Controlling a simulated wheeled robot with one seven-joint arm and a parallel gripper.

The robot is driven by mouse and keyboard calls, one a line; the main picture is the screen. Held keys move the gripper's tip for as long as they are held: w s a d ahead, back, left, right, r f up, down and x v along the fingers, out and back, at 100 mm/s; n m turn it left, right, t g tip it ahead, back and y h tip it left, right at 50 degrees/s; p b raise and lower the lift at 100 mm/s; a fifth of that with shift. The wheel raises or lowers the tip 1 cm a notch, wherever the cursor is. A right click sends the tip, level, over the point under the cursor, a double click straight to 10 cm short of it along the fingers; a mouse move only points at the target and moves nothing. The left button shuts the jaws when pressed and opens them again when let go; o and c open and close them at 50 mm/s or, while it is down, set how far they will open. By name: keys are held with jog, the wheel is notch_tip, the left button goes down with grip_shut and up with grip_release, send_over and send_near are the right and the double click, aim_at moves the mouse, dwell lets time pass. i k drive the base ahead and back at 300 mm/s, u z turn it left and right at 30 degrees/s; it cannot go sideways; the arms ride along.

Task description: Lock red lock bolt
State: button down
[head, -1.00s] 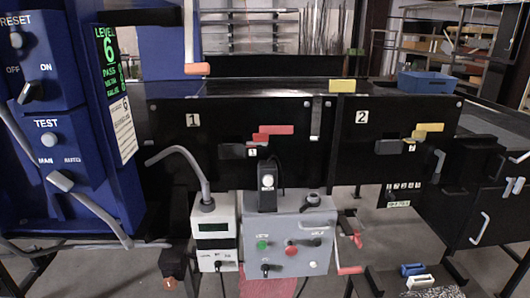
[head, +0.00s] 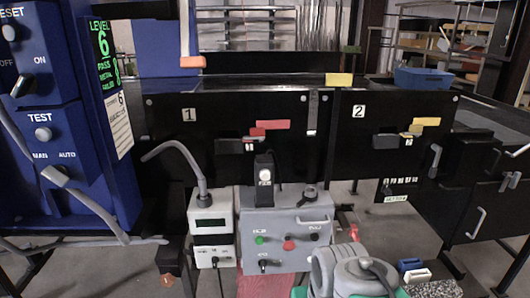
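The red lock bolt (head: 271,125) is a short red bar on the black front panel marked 1 (head: 170,120), left of centre. A second red piece sits just below and left of its bar, beside a small black block. I cannot tell whether the bolt is locked. A matching yellow bolt (head: 426,121) is on the panel marked 2. Part of my grey arm rises at the bottom right of centre. My gripper does not show, and nothing of mine touches the red bolt.
A grey control box (head: 290,230) and a white meter box (head: 212,228) stand below the red bolt. A blue cabinet (head: 45,120) fills the left. A blue bin (head: 423,79) sits at the back right.

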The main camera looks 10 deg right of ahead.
aim_at(353, 234)
jog(key=k, duration=1.25)
jog(key=z, duration=0.75)
jog(key=i, duration=1.65)
jog(key=u, duration=0.95)
jog(key=i, duration=0.35)
jog(key=u, duration=0.2)
